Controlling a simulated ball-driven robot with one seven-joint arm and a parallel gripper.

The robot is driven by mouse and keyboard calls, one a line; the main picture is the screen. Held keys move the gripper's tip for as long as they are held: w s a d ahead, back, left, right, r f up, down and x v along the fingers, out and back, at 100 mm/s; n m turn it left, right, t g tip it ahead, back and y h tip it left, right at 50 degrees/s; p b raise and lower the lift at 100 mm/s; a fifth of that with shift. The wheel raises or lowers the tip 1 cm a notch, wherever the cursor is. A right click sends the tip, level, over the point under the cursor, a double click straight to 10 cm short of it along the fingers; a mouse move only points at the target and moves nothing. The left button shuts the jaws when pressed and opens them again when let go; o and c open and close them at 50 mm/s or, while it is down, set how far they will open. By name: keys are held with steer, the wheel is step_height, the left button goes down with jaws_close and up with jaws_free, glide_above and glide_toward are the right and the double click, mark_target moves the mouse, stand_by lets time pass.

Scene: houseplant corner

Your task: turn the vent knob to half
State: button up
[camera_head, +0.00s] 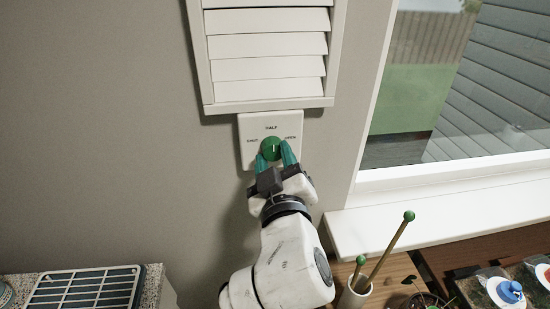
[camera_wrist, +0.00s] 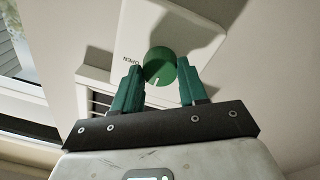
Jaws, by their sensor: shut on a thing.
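The vent knob (camera_head: 271,148) is round and green, on a white wall plate (camera_head: 247,128) marked SHUT at left, HALF at top and OPEN at right. My gripper (camera_head: 275,156) reaches up from below, with its green fingers on either side of the knob, shut on it. In the wrist view, the knob (camera_wrist: 160,66) sits between the fingertips of my gripper (camera_wrist: 160,76). Its white mark points down in that view, roughly towards the vent side, where HALF lies. The OPEN label shows at its left there; HALF and SHUT are hidden in that view.
A white louvred vent (camera_head: 268,55) is above the plate. A window with a white sill (camera_head: 440,218) is at right. The wall at left is clear.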

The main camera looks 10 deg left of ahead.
steer(key=o, duration=1.1)
steer(key=shift+c, duration=0.2)
steer(key=b+v, duration=0.2)
steer(key=v, duration=0.8)
steer(key=shift+s, duration=0.4)
steer(key=shift+d+f, duration=0.1)
